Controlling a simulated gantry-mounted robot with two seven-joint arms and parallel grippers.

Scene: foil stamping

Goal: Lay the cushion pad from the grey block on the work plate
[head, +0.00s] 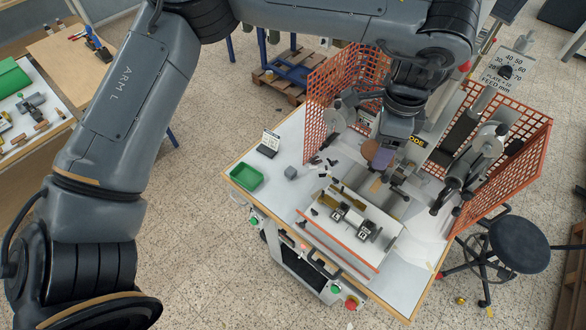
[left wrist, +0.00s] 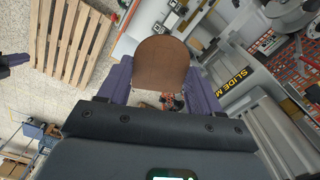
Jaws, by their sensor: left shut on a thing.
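The cushion pad is a flat brown piece with a rounded edge (left wrist: 162,62), held between the purple fingers of my left gripper (left wrist: 160,84) in the left wrist view. In the head view the pad (head: 370,149) shows beside the left gripper (head: 380,157), above the back part of the bench. The gripper is shut on it and apart from the bench surface. A small grey block (head: 290,172) stands bare on the bench, left of the machine. A pale plate (head: 383,219) with two dark clamps lies in front of the gripper; I take it as the work plate. My right gripper is not in view.
Orange mesh guards (head: 522,173) stand at both sides of the machine. A green tray (head: 246,178) and a small sign (head: 269,140) are at the bench's left. A lever with a dark knob (head: 436,210) stands right of the plate. A black stool (head: 519,243) is beside the bench.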

